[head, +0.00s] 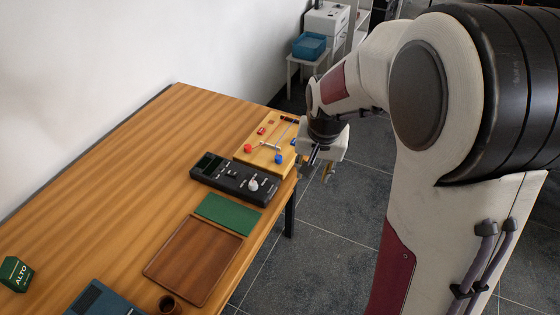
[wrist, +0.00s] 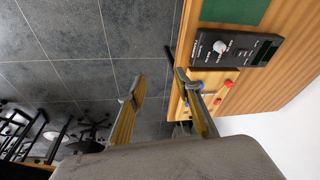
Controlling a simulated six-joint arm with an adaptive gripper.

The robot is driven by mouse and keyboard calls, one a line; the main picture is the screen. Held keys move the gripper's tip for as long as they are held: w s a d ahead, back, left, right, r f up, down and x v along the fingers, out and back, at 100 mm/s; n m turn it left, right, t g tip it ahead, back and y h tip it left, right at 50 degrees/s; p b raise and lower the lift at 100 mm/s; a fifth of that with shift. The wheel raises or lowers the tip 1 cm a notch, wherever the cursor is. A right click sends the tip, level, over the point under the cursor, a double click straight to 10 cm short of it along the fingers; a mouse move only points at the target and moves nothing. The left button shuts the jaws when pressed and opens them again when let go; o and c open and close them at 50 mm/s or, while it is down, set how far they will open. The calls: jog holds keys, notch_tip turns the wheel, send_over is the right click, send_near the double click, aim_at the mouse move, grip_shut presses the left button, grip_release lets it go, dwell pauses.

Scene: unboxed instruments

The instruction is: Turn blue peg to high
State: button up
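A light wooden board (head: 265,145) lies near the table's right edge, with pegs and pale rods on it. A blue peg (head: 278,159) is at its front right, and another small blue part (head: 293,141) is near its right edge. A red peg (head: 248,148) is at its left. My gripper (head: 318,170) hangs just right of the board, beyond the table edge. In the wrist view my gripper (wrist: 160,80) is open and empty, its right finger covering part of the board. The blue part there is partly hidden behind that finger.
A black instrument (head: 235,178) with a white knob stands in front of the board. The table's left side is largely clear.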

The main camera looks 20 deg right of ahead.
aim_at(282, 160)
jog(key=w+d+f+n+t+h, duration=0.2)
jog(key=w+d+f+n+t, duration=0.15)
jog(key=w+d, duration=0.75)
jog(key=w+f+n+t+y, duration=0.2)
jog(key=w, duration=0.1)
jog(key=w+a+f+n+t+y, duration=0.1)
jog(key=w+f+n+t+y, duration=0.1)
jog(key=w+f+n, duration=0.1)
jog(key=w+a+f+n+t+y, duration=0.1)
jog(key=w+f+n+t+y, duration=0.1)
jog(key=w+f, duration=0.1)
jog(key=shift+w+a+f+t+y, duration=0.1)
jog(key=shift+w+t+y, duration=0.05)
jog(key=shift+w, duration=0.3)
jog(key=shift+w+f+t+y, duration=0.1)
jog(key=shift+w+y, duration=0.05)
jog(key=shift+w, duration=0.3)
jog(key=s+a+f+n+y, duration=0.2)
jog(key=s+a+n+y, duration=0.1)
jog(key=s+a+y, duration=0.2)
jog(key=s+y, duration=0.2)
jog(key=shift+s+a+f+t+y, duration=0.3)
jog(key=shift+s+a+t, duration=0.1)
jog(key=shift+w+n, duration=0.1)
jog(key=shift+n, duration=0.15)
jog(key=shift+x, duration=3.85)
